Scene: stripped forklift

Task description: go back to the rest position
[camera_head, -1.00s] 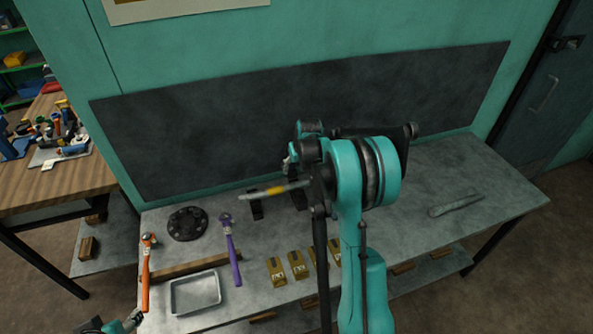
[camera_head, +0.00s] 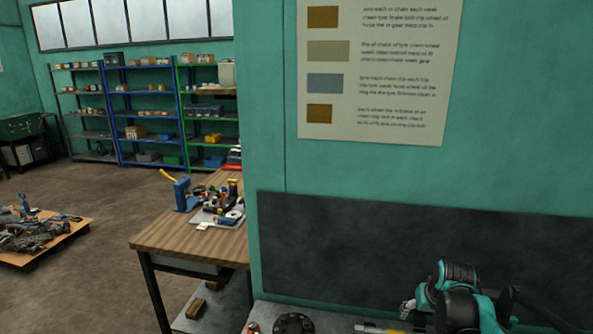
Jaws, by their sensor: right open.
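My right gripper (camera_head: 409,309) is at the lower right of the head view, over the back of the grey bench in front of the dark back panel (camera_head: 420,245). Its teal and black arm partly hides it. The jaws are open. A grey rod with a yellow band (camera_head: 391,330) shows just below and left of the gripper, cut by the bottom edge. I cannot tell whether they touch. My left gripper is out of view.
The bench (camera_head: 330,318) shows only as a strip, with a dark round flange (camera_head: 293,324) on it. A wooden table (camera_head: 180,232) with tools stands to the left. Shelves (camera_head: 150,115) and a low pallet of parts (camera_head: 35,238) are beyond open floor.

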